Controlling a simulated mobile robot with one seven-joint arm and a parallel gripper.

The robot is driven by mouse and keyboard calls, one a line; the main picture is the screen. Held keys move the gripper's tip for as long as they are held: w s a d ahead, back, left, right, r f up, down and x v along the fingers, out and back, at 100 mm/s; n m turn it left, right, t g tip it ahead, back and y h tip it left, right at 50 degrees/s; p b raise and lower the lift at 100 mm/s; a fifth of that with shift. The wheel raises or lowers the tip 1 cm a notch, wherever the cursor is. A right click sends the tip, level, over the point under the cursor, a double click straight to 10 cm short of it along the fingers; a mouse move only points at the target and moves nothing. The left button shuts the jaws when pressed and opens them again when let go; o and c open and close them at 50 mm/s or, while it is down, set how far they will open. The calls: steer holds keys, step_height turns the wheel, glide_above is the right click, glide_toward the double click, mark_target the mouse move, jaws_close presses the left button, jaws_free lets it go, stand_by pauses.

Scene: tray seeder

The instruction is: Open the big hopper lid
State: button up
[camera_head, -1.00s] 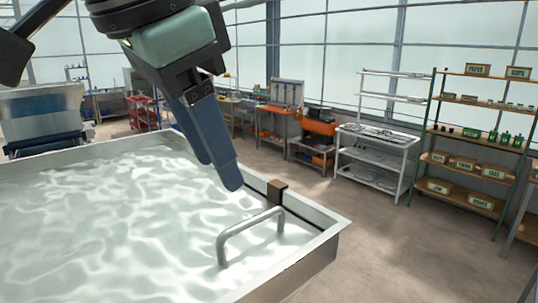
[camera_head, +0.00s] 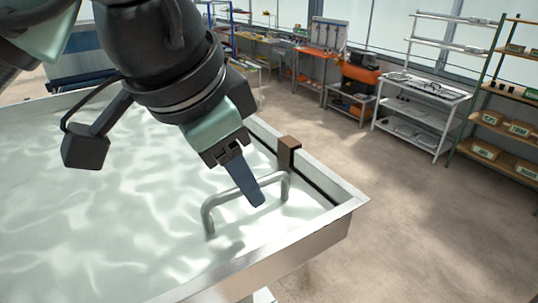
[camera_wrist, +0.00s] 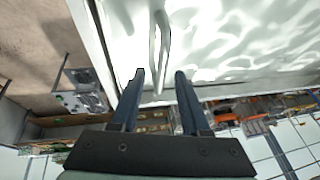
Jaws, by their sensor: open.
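The big hopper lid (camera_head: 110,220) is a wide, glossy, pale panel with a rippled sheen, lying flat inside a metal rim. A grey bar handle (camera_head: 222,198) stands up from it near the front right corner. My gripper (camera_head: 255,192) points down at the handle, and its fingers overlap the bar in the head view. In the wrist view my gripper (camera_wrist: 160,73) is open, and the handle (camera_wrist: 163,45) runs lengthwise in line with the gap between the fingers. I cannot tell whether a finger touches it. The lid is down.
A small brown block (camera_head: 288,153) sits at the right rim beside the handle. The metal hopper rim (camera_head: 340,205) surrounds the lid. A white rack (camera_head: 425,105), green-framed shelves (camera_head: 480,150) and orange workbenches (camera_head: 318,65) stand behind. The floor (camera_head: 410,225) on the right is clear.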

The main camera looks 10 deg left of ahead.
steer(key=shift+w+f, duration=0.35)
steer(key=shift+s+r, duration=0.1)
steer(key=shift+s, duration=0.15)
steer(key=c, duration=0.7)
jaws_close()
stand_by(0.3)
